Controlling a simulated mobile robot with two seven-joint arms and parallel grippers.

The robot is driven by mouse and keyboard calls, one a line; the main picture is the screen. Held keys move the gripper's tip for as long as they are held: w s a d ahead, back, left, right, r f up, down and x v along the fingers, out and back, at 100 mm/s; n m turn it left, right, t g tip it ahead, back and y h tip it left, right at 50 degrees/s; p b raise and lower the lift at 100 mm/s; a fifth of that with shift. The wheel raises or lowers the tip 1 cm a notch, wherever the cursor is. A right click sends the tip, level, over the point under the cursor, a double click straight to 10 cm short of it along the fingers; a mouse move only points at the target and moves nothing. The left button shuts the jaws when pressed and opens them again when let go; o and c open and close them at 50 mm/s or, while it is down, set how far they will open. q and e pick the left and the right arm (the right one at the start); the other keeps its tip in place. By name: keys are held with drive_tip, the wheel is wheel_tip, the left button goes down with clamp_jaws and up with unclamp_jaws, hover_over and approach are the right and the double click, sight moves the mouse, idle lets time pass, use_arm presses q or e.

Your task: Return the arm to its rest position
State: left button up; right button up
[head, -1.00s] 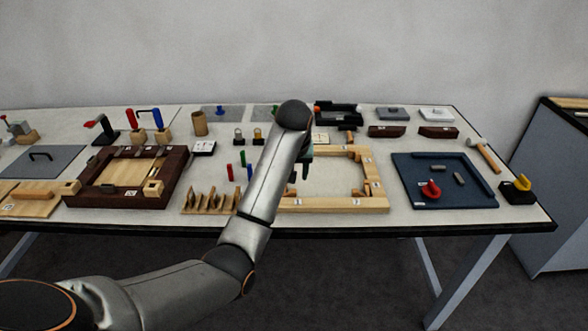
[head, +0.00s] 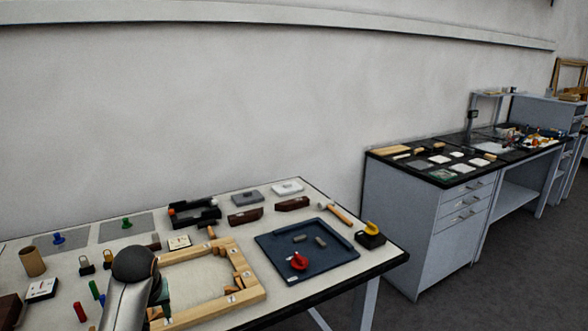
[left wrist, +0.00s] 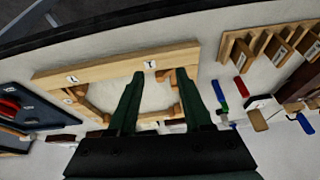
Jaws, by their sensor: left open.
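My left arm reaches up from the bottom left of the head view, and its wrist covers part of the left side of the light wooden frame (head: 247,247). My left gripper (head: 162,292) is mostly hidden behind the wrist there. In the left wrist view, my left gripper (left wrist: 162,76) has its two dark green fingers spread apart, with nothing between them. The fingers show over the open middle of the same wooden frame (left wrist: 110,63). I cannot tell their height above it. My right gripper is in neither view.
Right of the frame lies a dark blue tray (head: 290,262) with a red-handled piece (head: 299,261). Small coloured pegs (head: 81,311) are left of my wrist. A second workbench (head: 423,221) stands at right.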

use_arm(q)
drive_tip(key=s+d+f+m, duration=0.2)
drive_tip(key=s+f, duration=0.3)
drive_tip(key=s, duration=0.3)
drive_tip(key=s+d+f+m, duration=0.2)
drive_tip(key=s+d+f, duration=0.1)
drive_tip(key=s+f, duration=0.35)
drive_tip(key=s+d+m+h, duration=0.2)
drive_tip(key=s+d, duration=0.1)
drive_tip(key=s, duration=0.5)
drive_tip(key=s+d+m+h, duration=0.1)
drive_tip(key=s+d, duration=0.2)
drive_tip(key=s, duration=0.5)
drive_tip(key=w+d+f+t+h, duration=0.1)
drive_tip(key=w+d+f+t, duration=0.1)
drive_tip(key=f, duration=0.3)
drive_tip(key=w+d+f+t+h, duration=0.1)
drive_tip(key=w+d+f+t, duration=0.1)
drive_tip(key=f, duration=0.3)
drive_tip(key=shift+w+f+t, duration=0.3)
drive_tip(key=shift+f+t, duration=0.05)
drive_tip(key=shift+t, duration=0.35)
